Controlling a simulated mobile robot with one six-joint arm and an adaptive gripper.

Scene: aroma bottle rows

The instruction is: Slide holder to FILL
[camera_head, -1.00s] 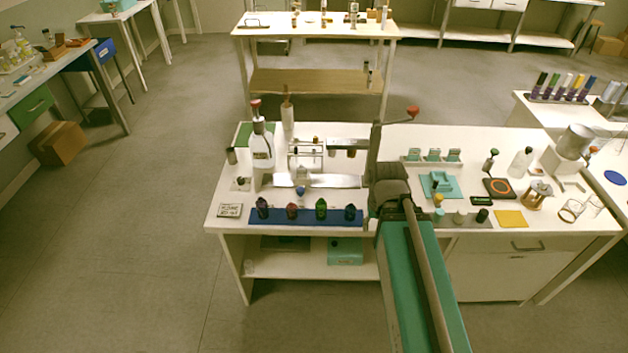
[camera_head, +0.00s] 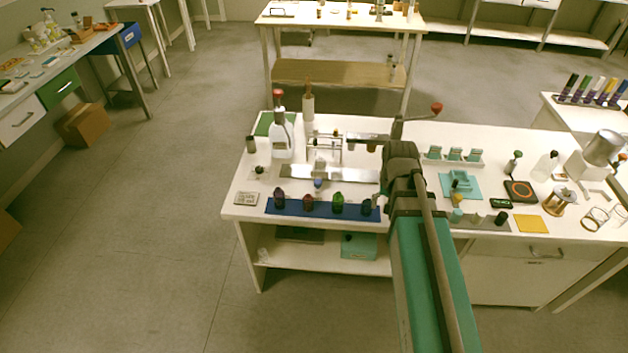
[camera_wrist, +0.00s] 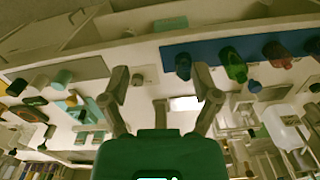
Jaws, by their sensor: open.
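A pale flat rail (camera_head: 300,172) lies across the bench, with a small blue knob (camera_head: 318,183) at its front edge. I cannot tell for sure which part is the holder, and no FILL mark is readable. In the wrist view the knob (camera_wrist: 253,87) is right of my gripper (camera_wrist: 160,84), whose two fingers are spread and empty. A pale strip (camera_wrist: 185,103) shows between and beyond the fingers. In the head view my arm hides most of the gripper, right of the rail over the bench.
Several dark and green bottles stand on a blue strip (camera_head: 292,207) at the bench front. A white bottle with a red top (camera_head: 281,140) stands at the back left. A teal tray (camera_head: 458,187) and several small jars lie right of my arm. A small label plate (camera_head: 246,198) sits front left.

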